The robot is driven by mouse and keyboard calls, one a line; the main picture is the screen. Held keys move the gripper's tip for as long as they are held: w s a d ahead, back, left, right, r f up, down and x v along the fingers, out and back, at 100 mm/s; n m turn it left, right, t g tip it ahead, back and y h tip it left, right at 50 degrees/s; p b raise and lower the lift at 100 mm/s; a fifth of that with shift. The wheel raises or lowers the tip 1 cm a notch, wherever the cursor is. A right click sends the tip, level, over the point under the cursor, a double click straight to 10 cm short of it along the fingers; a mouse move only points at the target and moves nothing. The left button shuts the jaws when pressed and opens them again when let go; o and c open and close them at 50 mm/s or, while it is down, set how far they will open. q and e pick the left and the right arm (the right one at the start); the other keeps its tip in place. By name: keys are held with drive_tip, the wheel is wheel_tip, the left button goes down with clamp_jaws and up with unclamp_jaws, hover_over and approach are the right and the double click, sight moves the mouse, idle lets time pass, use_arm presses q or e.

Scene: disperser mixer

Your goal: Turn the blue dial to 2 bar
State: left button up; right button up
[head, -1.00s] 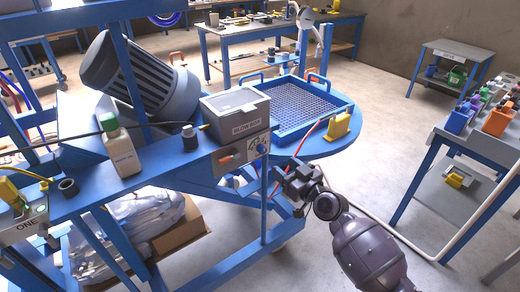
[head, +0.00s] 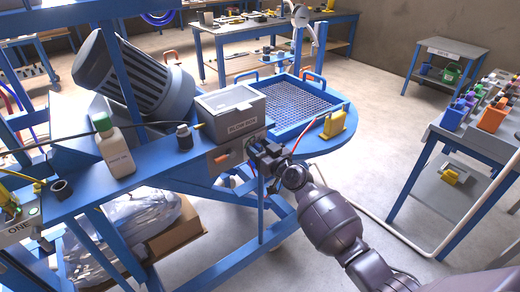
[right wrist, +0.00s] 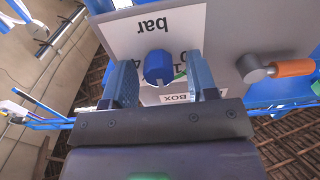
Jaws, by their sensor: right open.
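The blue dial (right wrist: 158,67) shows in the right wrist view on a white scale plate (right wrist: 150,30) marked "bar", which appears upside down. My right gripper (right wrist: 159,62) is open, with one finger on each side of the dial and a visible gap to it on both sides. Most of the scale numbers are hidden behind the dial and fingers. In the head view my right gripper (head: 258,152) is at the front panel below the grey blow box (head: 232,108) and hides the dial. My left gripper is not in view.
An orange-handled lever (right wrist: 290,68) sits on the same panel beside the dial. A white bottle (head: 116,150) and a small black jar (head: 184,137) stand on the blue frame left of the box.

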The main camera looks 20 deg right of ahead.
drive_tip(key=c, duration=0.9)
drive_tip(key=shift+m, duration=0.3)
drive_tip(key=m, duration=0.3)
drive_tip(key=shift+d+f, duration=0.1)
drive_tip(key=m, duration=0.4)
drive_tip(key=shift+b, duration=0.3)
drive_tip(key=m, duration=0.3)
drive_tip(key=shift+d+m, duration=0.1)
drive_tip(key=shift+m, duration=0.2)
drive_tip(key=shift+f+m, duration=0.15)
drive_tip(key=shift+m, duration=1.65)
